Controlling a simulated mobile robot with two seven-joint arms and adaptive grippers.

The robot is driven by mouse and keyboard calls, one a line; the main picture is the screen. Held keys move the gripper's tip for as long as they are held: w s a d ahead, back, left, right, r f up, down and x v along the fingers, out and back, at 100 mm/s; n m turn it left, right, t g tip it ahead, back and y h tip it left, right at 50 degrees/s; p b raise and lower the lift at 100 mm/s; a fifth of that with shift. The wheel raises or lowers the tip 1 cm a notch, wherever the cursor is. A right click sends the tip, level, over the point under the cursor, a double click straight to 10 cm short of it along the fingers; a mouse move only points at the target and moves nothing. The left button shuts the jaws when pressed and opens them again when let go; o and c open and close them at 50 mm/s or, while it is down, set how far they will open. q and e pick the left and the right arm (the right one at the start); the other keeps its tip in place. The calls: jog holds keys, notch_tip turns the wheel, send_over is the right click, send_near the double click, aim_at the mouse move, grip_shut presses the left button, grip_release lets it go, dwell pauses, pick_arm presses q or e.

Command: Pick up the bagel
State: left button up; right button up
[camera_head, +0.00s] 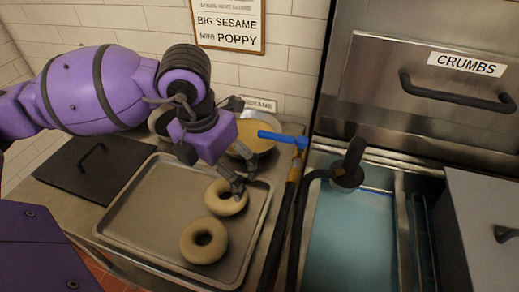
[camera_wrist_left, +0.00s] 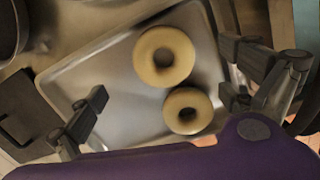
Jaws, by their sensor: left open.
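Two pale, ring-shaped bagels lie flat on a metal tray (camera_head: 150,205). The farther bagel (camera_head: 226,197) shows upper centre in the left wrist view (camera_wrist_left: 164,35). The nearer bagel (camera_head: 203,241) is lower right of it there (camera_wrist_left: 188,127). One fingertip overlaps the far rim of the farther bagel in the head view; contact cannot be told. In the left wrist view the fingers (camera_wrist_left: 165,88) stand on either side of the bagels. My right gripper is not in view.
A dark lid (camera_head: 85,180) lies left of the tray. Bowls, one with yellowish contents (camera_head: 262,140), stand behind it, with a blue-handled tool (camera_head: 285,137) over them. A kettle of teal water (camera_head: 350,240) is to the right. A drawer marked CRUMBS (camera_head: 430,85) is behind.

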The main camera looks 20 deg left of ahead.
aim_at(224, 191)
pick_arm(q)
jog(key=shift+s+a+f, duration=0.1)
jog(key=shift+s+f, duration=0.2)
jog(key=shift+f, duration=0.3)
jog(key=shift+s+a+f, duration=0.1)
jog(key=shift+s+f, duration=0.15)
jog(key=shift+f, duration=0.3)
jog(key=f, duration=0.1)
jog(key=w+f, duration=0.1)
jog(key=f, duration=0.2)
jog(key=shift+w+d+f, duration=0.15)
jog(key=shift+d+f, duration=0.05)
jog(key=shift+d, duration=0.1)
jog(key=shift+w+f, duration=0.1)
jog(key=shift+f, duration=0.35)
jog(key=c, duration=1.3)
jog(key=shift+o, duration=0.2)
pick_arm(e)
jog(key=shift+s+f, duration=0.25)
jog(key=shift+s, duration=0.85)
pick_arm(q)
jog(key=shift+r, duration=0.1)
